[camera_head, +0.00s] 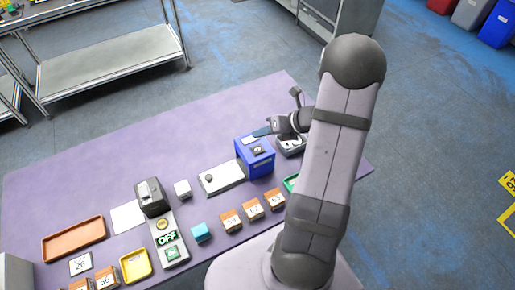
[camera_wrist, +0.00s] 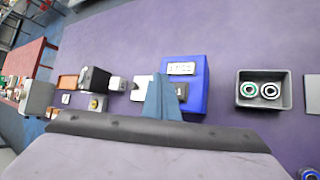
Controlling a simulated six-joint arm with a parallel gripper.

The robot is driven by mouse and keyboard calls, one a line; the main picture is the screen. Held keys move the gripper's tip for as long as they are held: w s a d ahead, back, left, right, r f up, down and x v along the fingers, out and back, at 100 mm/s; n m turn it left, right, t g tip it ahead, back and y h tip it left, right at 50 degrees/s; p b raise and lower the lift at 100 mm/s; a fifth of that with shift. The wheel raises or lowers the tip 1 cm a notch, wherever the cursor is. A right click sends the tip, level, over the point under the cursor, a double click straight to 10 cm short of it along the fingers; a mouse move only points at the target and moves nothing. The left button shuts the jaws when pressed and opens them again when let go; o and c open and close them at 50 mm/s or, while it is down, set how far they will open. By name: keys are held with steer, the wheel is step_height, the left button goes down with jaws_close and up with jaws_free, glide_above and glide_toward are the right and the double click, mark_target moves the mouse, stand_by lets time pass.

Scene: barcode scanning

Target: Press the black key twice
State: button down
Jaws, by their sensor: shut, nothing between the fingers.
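A blue box (camera_head: 256,160) stands near the middle right of the purple table, with a small dark key (camera_head: 257,149) on its top. In the wrist view the blue box (camera_wrist: 198,80) has a white label on top, and the black key (camera_wrist: 180,88) shows just right of the fingers, partly hidden by them. My gripper (camera_head: 261,132) is shut and empty, with its blue fingertips by the box's top. In the wrist view the gripper (camera_wrist: 160,78) overlaps the near left part of the box. I cannot tell whether the fingers touch it.
A grey tray (camera_wrist: 244,103) with two rings stands right of the box. A white plate (camera_head: 218,184) with a small knob lies left of it. A dark device (camera_head: 150,196) stands farther left, above a panel reading OFF (camera_head: 167,239). Several orange-brown boxes line the front.

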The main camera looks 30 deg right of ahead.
steer(key=shift+f, duration=0.2)
steer(key=shift+w+d+b, duration=0.15)
steer(key=shift+b, duration=0.45)
step_height(320, 180, up, 4)
steer(key=m+b, duration=0.2)
steer(key=m, duration=3.4)
steer(key=shift+r, duration=0.1)
